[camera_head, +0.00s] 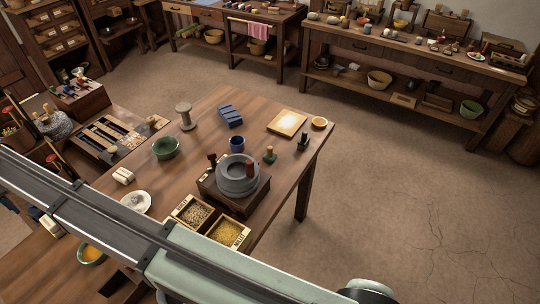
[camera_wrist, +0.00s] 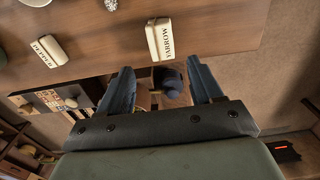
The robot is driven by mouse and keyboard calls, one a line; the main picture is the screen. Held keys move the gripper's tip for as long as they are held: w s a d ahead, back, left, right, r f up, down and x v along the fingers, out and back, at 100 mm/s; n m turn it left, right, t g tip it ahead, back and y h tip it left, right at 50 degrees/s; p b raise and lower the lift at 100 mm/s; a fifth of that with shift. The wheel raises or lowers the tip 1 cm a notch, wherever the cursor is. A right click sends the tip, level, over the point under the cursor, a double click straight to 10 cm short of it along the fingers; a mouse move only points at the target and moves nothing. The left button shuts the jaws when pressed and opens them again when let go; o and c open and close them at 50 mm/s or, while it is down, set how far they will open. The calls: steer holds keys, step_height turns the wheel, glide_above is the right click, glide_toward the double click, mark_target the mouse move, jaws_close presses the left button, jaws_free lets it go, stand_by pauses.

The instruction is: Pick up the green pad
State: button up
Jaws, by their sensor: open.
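I cannot surely identify the green pad in either view. A small green piece with a knob-like top (camera_head: 270,154) stands on the wooden table (camera_head: 285,165), right of the grey stone quern (camera_head: 237,176); it may be the pad. My gripper (camera_wrist: 160,80) is open in the wrist view, its two dark blue fingers spread with nothing held between them. A white block labelled YARROW (camera_wrist: 160,39) lies on a wooden surface beyond the fingers. My gripper is not visible in the head view.
Around the quern are a blue cup (camera_head: 237,143), a green bowl (camera_head: 166,148), a blue ridged block (camera_head: 230,115), a spool (camera_head: 185,117), a framed board (camera_head: 287,122) and grain boxes (camera_head: 229,235). Another labelled block (camera_wrist: 50,49) lies left in the wrist view. Floor right of the table is clear.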

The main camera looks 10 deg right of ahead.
steer(key=shift+c, duration=0.9)
